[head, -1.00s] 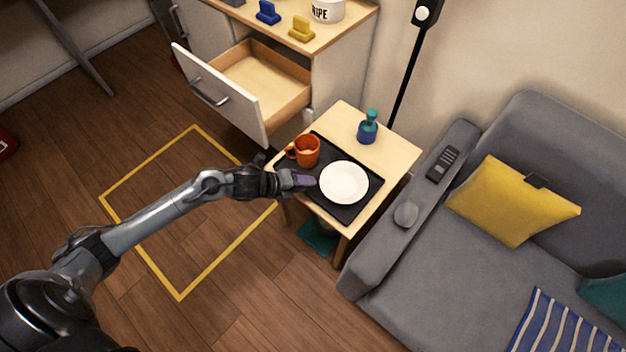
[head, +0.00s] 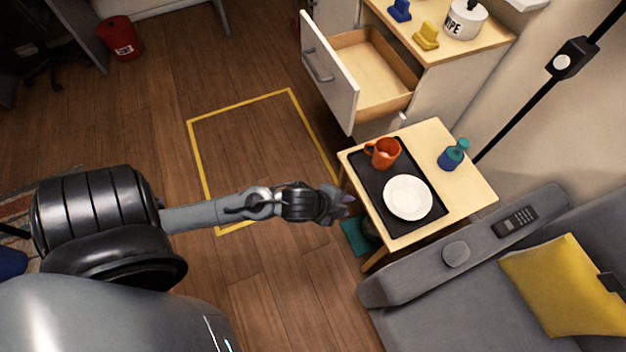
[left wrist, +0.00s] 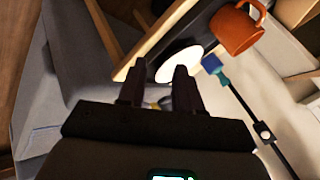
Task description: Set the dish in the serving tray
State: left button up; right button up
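The dish, a white round plate (head: 408,198), lies on the black serving tray (head: 374,186) on the small wooden side table. An orange mug (head: 383,152) stands on the same tray, at its far end. My left gripper (head: 347,200) is just left of the table, apart from the dish. In the left wrist view its two dark fingers (left wrist: 159,90) are spread with nothing held between them. That view also shows the plate (left wrist: 180,62) beyond the fingertips and the mug (left wrist: 237,29). My right gripper is not in view.
An open drawer (head: 372,72) juts from the cabinet behind. A grey sofa (head: 440,310) stands close at the right.

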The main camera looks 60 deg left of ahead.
pick_arm(q)
jog(key=s+d+r+n+g, duration=0.1)
jog(key=s+n+g, duration=0.3)
jog(key=s+n, duration=0.6)
jog(key=shift+s+d+r+n+g+y, duration=0.3)
jog(key=shift+s+d+r, duration=0.05)
jog(key=shift+s+d, duration=0.1)
notch_tip(320, 180, up, 50)
jog(key=p, duration=5)
jog(key=shift+c, duration=0.3)
